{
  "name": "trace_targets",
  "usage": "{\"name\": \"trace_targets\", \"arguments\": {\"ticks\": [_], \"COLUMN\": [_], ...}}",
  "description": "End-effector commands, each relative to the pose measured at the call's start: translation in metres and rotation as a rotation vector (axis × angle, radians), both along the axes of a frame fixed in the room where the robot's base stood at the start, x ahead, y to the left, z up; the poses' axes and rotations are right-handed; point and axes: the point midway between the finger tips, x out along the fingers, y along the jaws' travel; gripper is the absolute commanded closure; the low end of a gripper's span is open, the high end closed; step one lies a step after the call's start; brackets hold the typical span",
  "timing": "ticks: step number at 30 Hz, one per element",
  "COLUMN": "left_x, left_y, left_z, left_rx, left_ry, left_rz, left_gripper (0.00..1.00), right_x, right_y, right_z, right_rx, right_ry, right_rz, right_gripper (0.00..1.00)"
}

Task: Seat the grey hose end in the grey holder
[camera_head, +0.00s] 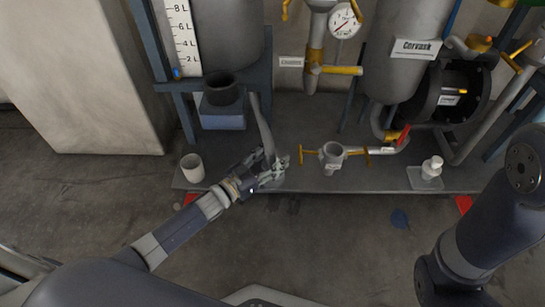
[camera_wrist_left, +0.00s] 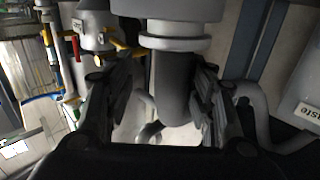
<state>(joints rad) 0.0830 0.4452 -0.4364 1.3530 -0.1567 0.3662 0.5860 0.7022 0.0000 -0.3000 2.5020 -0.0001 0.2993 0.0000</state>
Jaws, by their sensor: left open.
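The grey hose (camera_head: 262,130) hangs down beside the tank stand, and its lower end reaches my left gripper (camera_head: 272,172). In the left wrist view the grey hose (camera_wrist_left: 174,90), with a paler collar (camera_wrist_left: 175,36) above it, lies between the two fingers of my open left gripper (camera_wrist_left: 168,105). I cannot tell whether the fingers touch it. A grey cup-shaped socket (camera_head: 332,154) with yellow handles stands to the right of the gripper; it may be the grey holder, but its label is too small to read. My right gripper is out of view.
A gauge (camera_head: 344,23) and yellow-handled pipes stand behind. The floor in front is mostly clear.

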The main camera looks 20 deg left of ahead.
Motion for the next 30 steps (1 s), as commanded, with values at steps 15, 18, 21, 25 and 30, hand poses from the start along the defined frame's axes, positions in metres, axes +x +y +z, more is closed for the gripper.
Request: {"name": "trace_targets", "arguments": {"ticks": [15, 18, 21, 25, 30], "left_x": [-0.060, -0.076, -0.090, -0.100, -0.105], "left_y": [0.033, 0.042, 0.050, 0.056, 0.058], "left_z": [-0.001, 0.000, 0.000, 0.000, 0.000], "left_rx": [0.001, 0.000, 0.000, 0.000, 0.000], "left_ry": [0.002, 0.000, 0.001, -0.001, -0.001], "left_rz": [0.000, -0.001, 0.000, 0.000, 0.000], "left_gripper": [0.50, 0.50, 0.50, 0.50, 0.50], "right_x": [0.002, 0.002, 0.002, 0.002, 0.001], "right_y": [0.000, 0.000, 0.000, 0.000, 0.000], "right_z": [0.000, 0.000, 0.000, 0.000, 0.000], "right_rx": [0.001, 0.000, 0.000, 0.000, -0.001], "right_ry": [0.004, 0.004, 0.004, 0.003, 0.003], "right_rz": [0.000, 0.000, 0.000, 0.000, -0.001], "right_gripper": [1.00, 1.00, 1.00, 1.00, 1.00]}}
